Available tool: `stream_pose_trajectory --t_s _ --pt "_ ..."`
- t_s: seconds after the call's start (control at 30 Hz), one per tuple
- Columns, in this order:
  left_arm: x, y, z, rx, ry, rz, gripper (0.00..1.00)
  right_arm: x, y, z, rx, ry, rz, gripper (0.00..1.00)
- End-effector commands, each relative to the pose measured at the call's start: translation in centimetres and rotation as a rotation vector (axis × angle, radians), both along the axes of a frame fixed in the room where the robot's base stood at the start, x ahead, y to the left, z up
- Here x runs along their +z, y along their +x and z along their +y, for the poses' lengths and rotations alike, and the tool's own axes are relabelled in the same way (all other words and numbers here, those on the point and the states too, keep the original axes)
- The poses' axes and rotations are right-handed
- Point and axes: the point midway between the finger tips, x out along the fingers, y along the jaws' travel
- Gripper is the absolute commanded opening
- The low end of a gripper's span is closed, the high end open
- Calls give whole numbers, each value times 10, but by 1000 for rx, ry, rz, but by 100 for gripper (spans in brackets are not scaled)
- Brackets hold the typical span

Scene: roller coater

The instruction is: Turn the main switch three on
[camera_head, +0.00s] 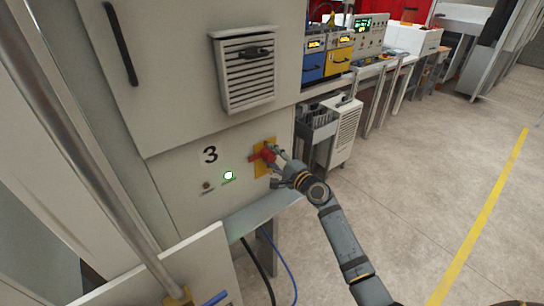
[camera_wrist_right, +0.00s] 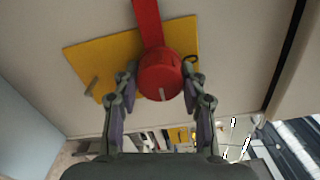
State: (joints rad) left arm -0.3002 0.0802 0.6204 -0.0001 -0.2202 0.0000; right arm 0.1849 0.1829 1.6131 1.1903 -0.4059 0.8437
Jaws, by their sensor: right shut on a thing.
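The main switch three is a red rotary knob (camera_head: 267,154) on a yellow plate (camera_head: 262,170), set on the pale cabinet panel beside a black "3". In the right wrist view the round red knob (camera_wrist_right: 160,76) has a red bar rising from it and a pale mark on its face; the yellow plate (camera_wrist_right: 95,60) is behind it. My right gripper (camera_head: 276,164) is at the knob. In the right wrist view its two fingers (camera_wrist_right: 158,85) are on either side of the knob, shut on it. My left gripper is not in view.
A lit whitish-green lamp (camera_head: 228,175) and a small dark button (camera_head: 207,186) are left of the switch. A vented box (camera_head: 246,72) is above. A grey ledge (camera_head: 262,212) runs below, with cables hanging. Open floor (camera_head: 420,180) lies to the right.

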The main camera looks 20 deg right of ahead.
Motion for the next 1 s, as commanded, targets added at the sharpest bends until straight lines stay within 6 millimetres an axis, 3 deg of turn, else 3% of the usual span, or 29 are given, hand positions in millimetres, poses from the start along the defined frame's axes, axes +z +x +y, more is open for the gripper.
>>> stream_pose_trajectory --t_s 0.1,0.13,0.27,0.67,1.0 --pt "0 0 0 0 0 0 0 -1 0 0 0 2 3 10" --pt "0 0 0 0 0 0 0 -1 0 0 0 2 3 46" --pt "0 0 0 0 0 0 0 -1 0 0 0 2 2 64" --pt "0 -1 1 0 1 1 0 -1 -7 -3 -1 -1 1 65" --pt "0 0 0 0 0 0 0 -2 -81 -29 1 -6 4 65"
